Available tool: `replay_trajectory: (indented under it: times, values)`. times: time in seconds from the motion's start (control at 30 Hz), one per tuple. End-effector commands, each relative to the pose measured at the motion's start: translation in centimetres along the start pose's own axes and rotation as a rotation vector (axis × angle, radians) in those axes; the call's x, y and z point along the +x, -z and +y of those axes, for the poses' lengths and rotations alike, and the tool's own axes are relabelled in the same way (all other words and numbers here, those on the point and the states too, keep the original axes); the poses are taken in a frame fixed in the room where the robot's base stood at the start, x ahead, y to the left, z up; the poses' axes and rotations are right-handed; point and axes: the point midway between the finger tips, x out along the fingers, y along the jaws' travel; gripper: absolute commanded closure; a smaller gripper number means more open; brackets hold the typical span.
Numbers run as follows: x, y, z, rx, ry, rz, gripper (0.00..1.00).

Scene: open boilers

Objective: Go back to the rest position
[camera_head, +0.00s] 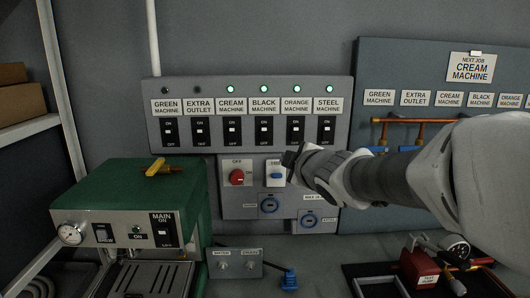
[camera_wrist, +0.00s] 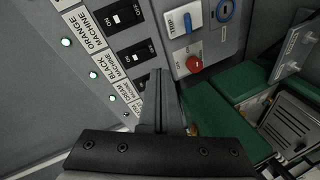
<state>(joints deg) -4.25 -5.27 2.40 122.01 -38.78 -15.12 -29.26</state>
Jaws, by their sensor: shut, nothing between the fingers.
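My gripper (camera_head: 291,157) is at the end of my arm, which reaches in from the right. It is in front of the wall controls, just below the breaker panel (camera_head: 340,92) and beside the small blue switch (camera_head: 276,172). In the wrist view the dark fingers (camera_wrist: 160,88) are together with nothing between them. They point towards the panel's label row, and I cannot tell whether they touch it. My wrist hides part of the lower switch box (camera_head: 228,199).
A green machine (camera_head: 130,195) stands at left, with a yellow handle (camera_head: 157,167) on top. A board with copper pipes (camera_head: 410,122) is at right, above a red tool (camera_head: 418,267).

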Motion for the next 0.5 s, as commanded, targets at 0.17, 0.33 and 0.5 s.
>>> replay_trajectory:
  times: [0.17,0.33,0.5]
  values:
    - [-7.5,-5.7,-1.2,0.334,0.027,-0.287,1.0]
    - [-15.1,-9.2,-5.6,0.677,0.079,-0.525,1.0]
    - [-22.0,-10.2,-11.5,0.988,0.158,-0.717,1.0]
